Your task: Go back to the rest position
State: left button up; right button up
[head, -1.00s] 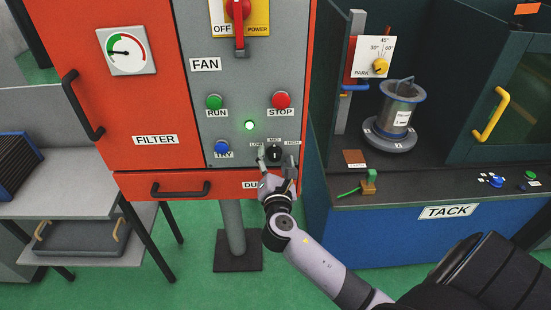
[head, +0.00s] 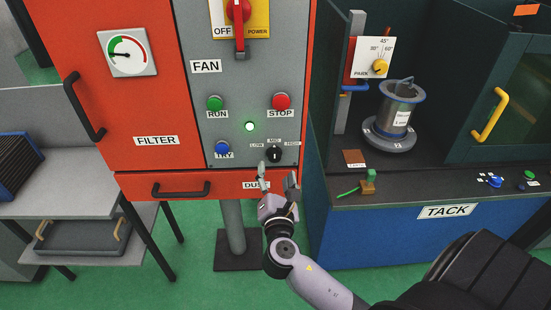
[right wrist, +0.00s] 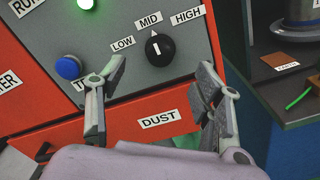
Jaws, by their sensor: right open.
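My right gripper (head: 277,183) is open and empty in front of the red fan cabinet, just below the black speed knob (head: 274,154). In the right wrist view its two fingers (right wrist: 160,100) are spread wide, with the knob (right wrist: 159,49) beyond them and clear of both. The knob's white mark points up, toward MID. The DUST label (head: 256,185) is partly hidden behind the fingers in the head view. My left gripper is not in view.
A lit lamp (head: 250,126), RUN button (head: 215,103), STOP button (head: 281,101) and TRY button (head: 222,148) are on the panel. The drawer handle (head: 181,190) juts out at left. The TACK bench (head: 440,195) stands close at right with a flanged cylinder (head: 400,108).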

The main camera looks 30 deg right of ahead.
dwell(0.5)
jog(key=s+a+f+m+g+y, duration=0.1)
jog(key=s+f+m+g+y, duration=0.15)
jog(key=f, duration=0.95)
jog(key=s+a+f+m+g+y, duration=0.15)
jog(key=s+f, duration=0.25)
jog(key=f, duration=0.7)
jog(key=s+a+f+m+g+y, duration=0.1)
jog(key=s+f+m+g+y, duration=0.15)
jog(key=f, duration=0.95)
jog(key=s+a+f+m+g+y, duration=0.1)
jog(key=s+f+m, duration=0.3)
jog(key=s, duration=0.7)
jog(key=s+a+f+m+g, duration=0.2)
jog(key=s+f+m+g, duration=0.2)
jog(key=s+f, duration=0.5)
jog(key=s+a+f+m+g+y, duration=0.1)
jog(key=s+f+m+g, duration=0.2)
jog(key=s, duration=1)
notch_tip(320, 180, down, 4)
jog(key=m, duration=0.3)
jog(key=shift+s+a+f+y, duration=0.2)
jog(key=shift+s+f+y, duration=0.05)
jog(key=shift+y, duration=0.1)
jog(key=shift+c, duration=0.5)
